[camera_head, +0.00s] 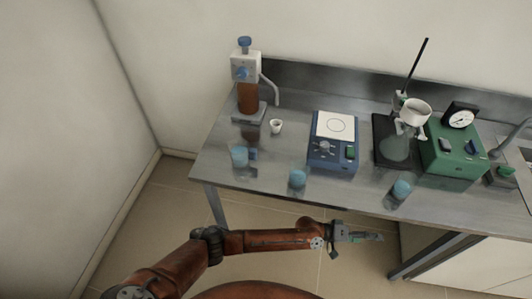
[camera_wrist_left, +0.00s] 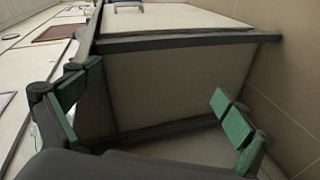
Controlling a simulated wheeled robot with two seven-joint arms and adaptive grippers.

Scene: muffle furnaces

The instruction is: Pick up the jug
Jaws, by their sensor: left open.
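I cannot tell for sure which vessel is the jug. A white cup-like vessel (camera_head: 415,112) sits above a clear conical flask (camera_head: 396,149) at a stand on the right of the bench. Several small clear vessels with blue contents or lids stand near the front edge: at the left (camera_head: 239,156), the middle (camera_head: 297,179) and the right (camera_head: 401,189). My left gripper (camera_head: 376,237) is in front of the bench edge, apart from all of them. Its green-padded fingers (camera_wrist_left: 150,112) are spread and empty in the left wrist view. My right gripper is not in view.
The steel bench (camera_head: 215,162) also holds a bottle-top dispenser (camera_head: 246,75), a small white crucible (camera_head: 276,126), a blue hotplate (camera_head: 333,158) and a green device with a dial (camera_head: 455,152). A sink is at the right edge. Bare bench shows between the items.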

